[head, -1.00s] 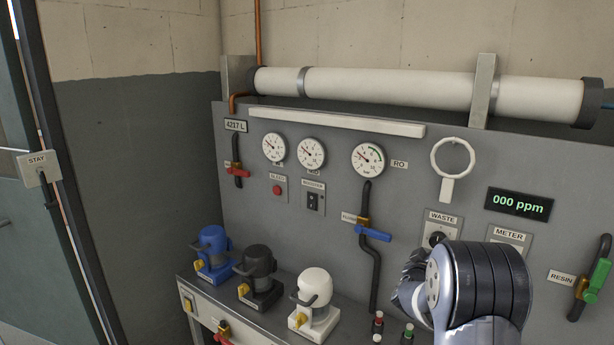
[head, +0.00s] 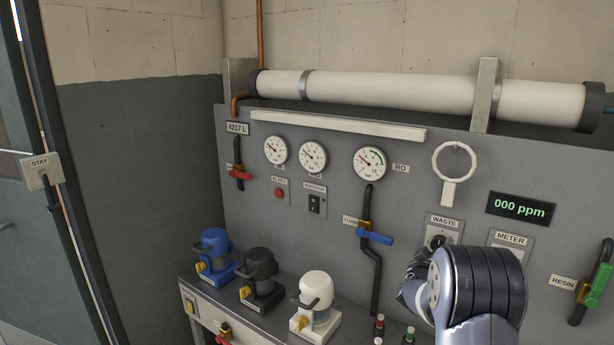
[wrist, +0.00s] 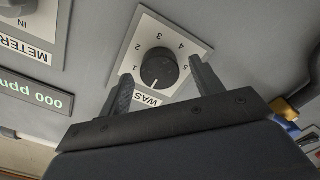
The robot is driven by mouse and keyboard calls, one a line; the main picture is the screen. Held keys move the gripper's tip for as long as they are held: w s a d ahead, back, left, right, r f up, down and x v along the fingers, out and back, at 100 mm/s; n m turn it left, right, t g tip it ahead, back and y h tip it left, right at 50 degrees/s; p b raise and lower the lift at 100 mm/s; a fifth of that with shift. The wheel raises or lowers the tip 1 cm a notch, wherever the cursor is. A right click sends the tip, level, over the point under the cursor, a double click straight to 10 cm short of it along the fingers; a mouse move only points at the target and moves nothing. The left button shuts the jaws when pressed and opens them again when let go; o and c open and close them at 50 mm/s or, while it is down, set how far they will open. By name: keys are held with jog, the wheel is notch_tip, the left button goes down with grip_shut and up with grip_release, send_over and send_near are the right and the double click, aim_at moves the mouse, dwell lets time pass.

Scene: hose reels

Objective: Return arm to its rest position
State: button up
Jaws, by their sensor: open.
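My arm (head: 478,290) reaches up at the lower right of the head view, in front of the grey panel (head: 420,180). Its wrist hides much of the gripper there. In the wrist view my gripper (wrist: 158,82) is open, with its two fingers apart. The black WASTE knob (wrist: 159,68) shows between the fingers, on a white plate numbered 1 to 5. The fingers do not visibly touch the knob. In the head view the WASTE plate (head: 443,222) is partly hidden behind my wrist.
The METER plate (head: 511,240) and the 000 ppm display (head: 519,208) are right of the knob. A blue-handled valve (head: 375,238) is to its left. Blue (head: 215,255), black (head: 260,277) and white (head: 316,305) housings stand on the ledge below. A green-handled valve (head: 599,278) is far right.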

jog(key=b+v, duration=0.3)
jog(key=v, duration=0.6)
jog(key=w+d+m+b, duration=0.4)
jog(key=w+m, duration=0.4)
jog(key=m, duration=1.1)
jog(key=shift+w+d, duration=0.3)
jog(key=shift+d, duration=0.45)
jog(key=shift+m, duration=0.3)
